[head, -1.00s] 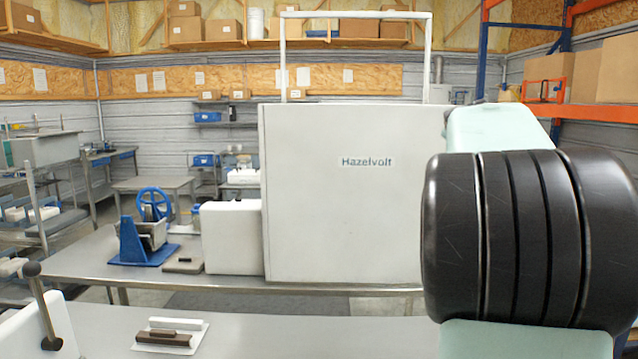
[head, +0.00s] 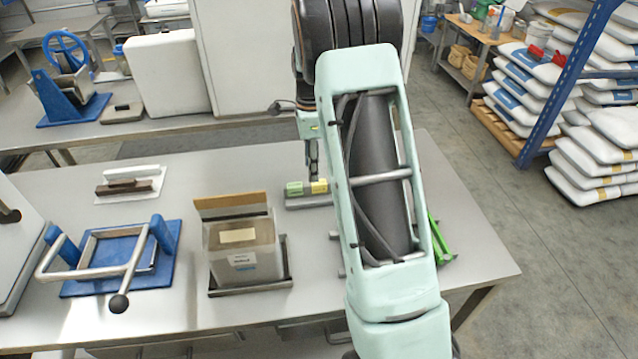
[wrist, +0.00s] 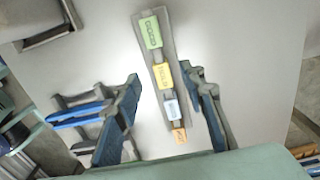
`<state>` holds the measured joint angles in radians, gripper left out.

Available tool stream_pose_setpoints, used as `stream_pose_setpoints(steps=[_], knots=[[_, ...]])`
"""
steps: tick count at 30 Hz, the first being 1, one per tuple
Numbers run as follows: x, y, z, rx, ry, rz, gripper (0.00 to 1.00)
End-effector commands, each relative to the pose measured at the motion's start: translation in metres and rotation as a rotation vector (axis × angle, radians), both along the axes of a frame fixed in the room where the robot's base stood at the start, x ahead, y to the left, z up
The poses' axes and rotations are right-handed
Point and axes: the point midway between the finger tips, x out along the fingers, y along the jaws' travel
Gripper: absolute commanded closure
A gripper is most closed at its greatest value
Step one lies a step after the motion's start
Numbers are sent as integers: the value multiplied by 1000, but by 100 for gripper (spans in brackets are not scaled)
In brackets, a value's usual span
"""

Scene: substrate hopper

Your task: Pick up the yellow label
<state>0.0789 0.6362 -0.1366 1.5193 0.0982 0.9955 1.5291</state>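The yellow label (wrist: 163,76) sits on a narrow grey rack (wrist: 183,60) between a green label (wrist: 150,33) and a pale blue label (wrist: 171,107). An orange label (wrist: 179,136) is at the near end. In the head view the yellow label (head: 319,187) shows beside the green one (head: 294,188), and my arm hides the rest of the row. My gripper (wrist: 161,74) is open, with one finger on each side of the row and nothing held. In the head view my gripper (head: 312,170) points down just above the labels.
A clear-sided bin (head: 243,255) with a tan back stands left of the rack. A blue frame with a metal handle (head: 115,255) is further left. A green object (head: 440,242) lies right of my arm.

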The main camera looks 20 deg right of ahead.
Motion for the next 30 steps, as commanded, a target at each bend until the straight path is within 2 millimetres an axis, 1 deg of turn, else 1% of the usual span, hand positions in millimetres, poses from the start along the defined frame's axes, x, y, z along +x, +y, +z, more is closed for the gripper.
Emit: stream_pose_setpoints(steps=[5, 8, 12, 15, 18, 23, 24, 26, 30], knots=[[-1, -1, -13, -1, 0, 0, 63], [-2, -5, -24, -1, 1, -1, 63], [-3, -7, -46, 0, 2, 1, 63], [-2, -7, -57, -1, 0, 0, 63], [-2, -7, -61, -1, -2, 0, 63], [-2, -7, -61, -2, -3, 1, 63], [-2, -7, -61, -2, -3, 1, 64], [-2, -7, -61, -2, -3, 1, 70], [-2, -7, -61, -2, -3, 1, 86]])
